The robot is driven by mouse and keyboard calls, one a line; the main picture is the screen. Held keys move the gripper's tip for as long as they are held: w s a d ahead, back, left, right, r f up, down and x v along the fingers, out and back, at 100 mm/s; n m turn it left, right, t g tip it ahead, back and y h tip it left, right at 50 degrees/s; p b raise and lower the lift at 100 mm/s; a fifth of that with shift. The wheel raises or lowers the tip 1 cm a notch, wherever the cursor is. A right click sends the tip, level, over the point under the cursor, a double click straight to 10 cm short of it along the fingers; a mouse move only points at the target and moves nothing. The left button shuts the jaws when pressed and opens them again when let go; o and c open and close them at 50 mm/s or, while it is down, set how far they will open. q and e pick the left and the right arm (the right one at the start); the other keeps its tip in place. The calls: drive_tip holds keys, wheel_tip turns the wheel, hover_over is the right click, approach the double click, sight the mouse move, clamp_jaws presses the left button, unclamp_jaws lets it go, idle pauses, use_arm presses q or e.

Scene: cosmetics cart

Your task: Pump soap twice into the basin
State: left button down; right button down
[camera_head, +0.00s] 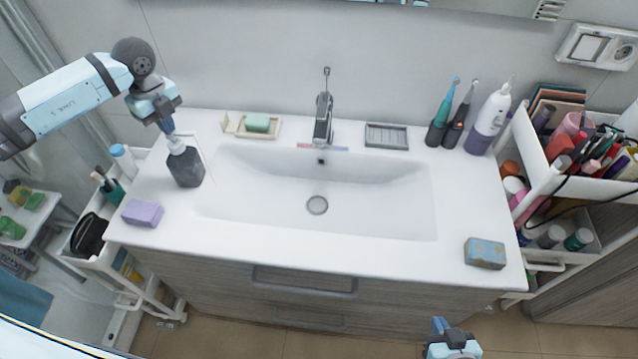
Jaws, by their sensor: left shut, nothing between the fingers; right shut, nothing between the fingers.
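The soap dispenser (187,168), a dark grey bottle with a pump top, stands at the left of the white basin (350,205). My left gripper (169,130) is shut and points down right at the dispenser's pump head, which it partly hides. I cannot tell whether the fingertips press on the pump. The basin looks empty, with a round drain (317,205) in its middle. My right gripper (439,326) is shut and empty, low in front of the cabinet, away from the dispenser.
A purple bar (143,213) lies in front of the dispenser, and a green soap (257,123) sits on a dish behind. The faucet (323,120) stands at the back. Toothbrushes and a bottle (489,118) stand back right; a blue-tan bar (485,253) lies front right. Loaded carts flank the counter.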

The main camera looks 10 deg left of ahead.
use_arm(q)
drive_tip(key=shift+f+b, duration=0.35)
drive_tip(key=shift+f, duration=0.3)
drive_tip(key=shift+r, duration=0.2)
drive_tip(key=shift+r+p, duration=1.1)
drive_tip(key=shift+r, duration=0.55)
drive_tip(key=shift+f, duration=0.15)
